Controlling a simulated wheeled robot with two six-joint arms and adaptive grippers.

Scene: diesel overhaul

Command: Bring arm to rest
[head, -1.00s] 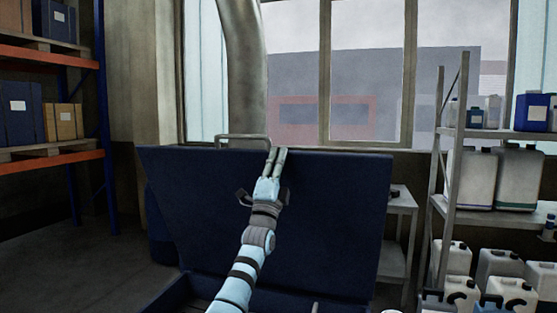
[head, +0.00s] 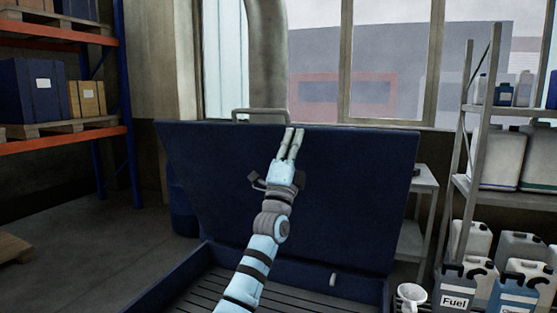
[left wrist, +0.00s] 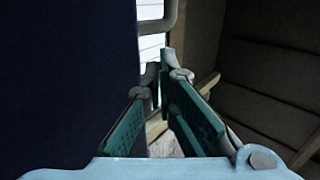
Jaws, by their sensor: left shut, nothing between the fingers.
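My left gripper (head: 294,131) is raised in front of a dark blue upright lid (head: 360,190), with its fingertips near the lid's top edge. Its two slim fingers lie close together, shut, with nothing between them. In the left wrist view the fingers (left wrist: 163,78) converge at their tips, and the dark lid (left wrist: 70,80) fills the left side. I cannot tell whether the fingers touch the lid. A metal handle (head: 262,116) stands on the lid's top edge, left of the fingertips. My right gripper is not in view.
Below the lid is an open blue box (head: 192,294) with a slatted floor. A white funnel or cup (head: 411,296) and a fuel can (head: 455,291) stand at the lower right. A metal shelf (head: 515,189) with jugs is at right; an orange rack (head: 58,142) is at left.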

